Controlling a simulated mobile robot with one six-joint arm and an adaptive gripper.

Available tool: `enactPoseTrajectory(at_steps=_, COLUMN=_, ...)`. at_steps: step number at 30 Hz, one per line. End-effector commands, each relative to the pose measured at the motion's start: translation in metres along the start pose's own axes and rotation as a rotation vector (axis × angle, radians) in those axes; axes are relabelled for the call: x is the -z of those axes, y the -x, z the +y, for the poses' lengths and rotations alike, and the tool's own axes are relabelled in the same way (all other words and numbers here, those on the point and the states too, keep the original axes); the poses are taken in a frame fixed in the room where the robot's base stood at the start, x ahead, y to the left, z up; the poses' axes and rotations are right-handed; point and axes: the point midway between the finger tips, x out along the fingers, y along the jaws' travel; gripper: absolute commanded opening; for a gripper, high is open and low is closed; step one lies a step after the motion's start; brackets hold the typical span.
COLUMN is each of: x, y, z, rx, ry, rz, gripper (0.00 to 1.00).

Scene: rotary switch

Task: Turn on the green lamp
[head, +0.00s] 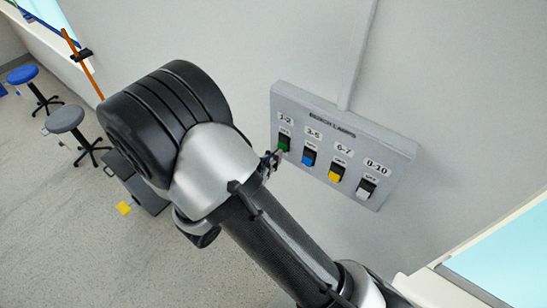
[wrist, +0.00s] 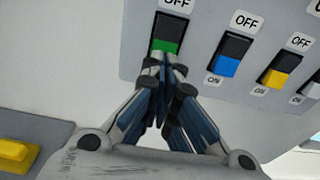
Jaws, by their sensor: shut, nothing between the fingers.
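The green switch (head: 284,146) is the leftmost rocker on a grey wall panel (head: 398,150) marked "BENCH LAMPS". In the wrist view the green switch (wrist: 166,46) has a black upper half under an "OFF" label and a green lower half. My gripper (wrist: 166,62) is shut and empty, its fingertips at the lower edge of the green part; I cannot tell whether they touch it. In the head view my gripper (head: 270,162) shows small beside the switch, partly behind my arm. The fingers hide the area below the switch. No green lamp is in view.
To the right on the panel are a blue switch (wrist: 229,66), a yellow switch (wrist: 277,78) and a white switch (head: 364,187). A yellow item (wrist: 15,154) on a grey surface is at lower left in the wrist view. Stools (head: 66,120) stand far left.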

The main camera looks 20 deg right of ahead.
Motion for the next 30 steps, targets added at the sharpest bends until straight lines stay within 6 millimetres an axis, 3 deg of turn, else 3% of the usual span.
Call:
enactPoseTrajectory(at_steps=14, x=0.002, y=-0.006, z=0.0, rx=0.0, ry=0.0, rz=-0.006, gripper=0.0)
enactPoseTrajectory(at_steps=20, x=0.009, y=-0.016, z=0.0, rx=0.001, ry=0.0, rz=-0.087, gripper=0.0)
enactPoseTrajectory(at_steps=30, x=0.004, y=-0.011, z=0.001, rx=0.001, ry=-0.001, rz=-0.082, gripper=0.0)
